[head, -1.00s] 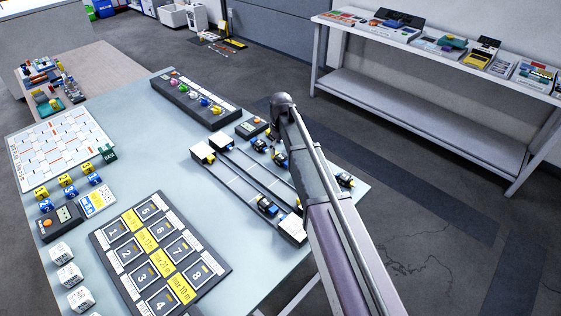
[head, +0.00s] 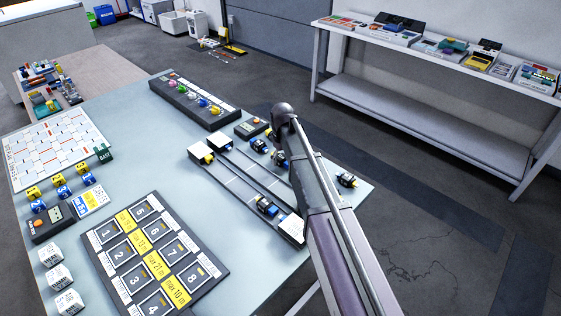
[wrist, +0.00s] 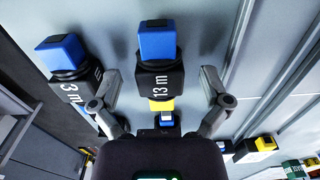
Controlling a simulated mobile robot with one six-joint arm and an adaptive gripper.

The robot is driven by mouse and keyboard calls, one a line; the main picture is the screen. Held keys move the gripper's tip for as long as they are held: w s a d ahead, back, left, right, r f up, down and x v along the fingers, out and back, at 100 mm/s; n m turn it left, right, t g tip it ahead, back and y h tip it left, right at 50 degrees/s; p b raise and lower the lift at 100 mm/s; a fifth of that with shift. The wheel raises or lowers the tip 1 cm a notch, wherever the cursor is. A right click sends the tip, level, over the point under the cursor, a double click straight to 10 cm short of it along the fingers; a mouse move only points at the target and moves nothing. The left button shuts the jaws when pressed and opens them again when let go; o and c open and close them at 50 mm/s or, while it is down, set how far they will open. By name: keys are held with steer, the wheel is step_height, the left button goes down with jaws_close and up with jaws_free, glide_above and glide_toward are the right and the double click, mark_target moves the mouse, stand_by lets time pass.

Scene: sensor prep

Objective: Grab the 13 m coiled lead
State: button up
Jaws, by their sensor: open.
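The 13 m lead (wrist: 159,85) is a dark block with a blue top and a white "13 m" label, with yellow below it. In the wrist view it stands between the two spread fingers of my gripper (wrist: 160,100), with a gap on each side. My gripper is open and holds nothing. A similar dark block (wrist: 72,88) with a blue top, its label reading "3 m", is close on the left, partly behind the left finger. In the head view my arm hides much of the gripper and the blocks near it.
Other small lead blocks stand on the table, one at the right corner (head: 346,180) and one on a grey rail (head: 267,206). A numbered tray (head: 197,245) and a row of coloured knobs (head: 203,100) are also there.

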mark_target(282, 157)
steer(key=shift+c, duration=0.2)
steer(key=c, duration=1.2)
steer(key=shift+r, duration=0.15)
steer(key=shift+c, duration=0.2)
step_height(282, 157, up, 4)
steer(key=p, duration=0.3)
steer(key=shift+f+p, duration=0.25)
steer(key=shift+p, duration=0.15)
steer(key=s, duration=1)
steer(key=s+r+p, duration=0.1)
steer(key=s, duration=0.5)
steer(key=shift+a+r, duration=0.1)
steer(key=shift+a, duration=0.3)
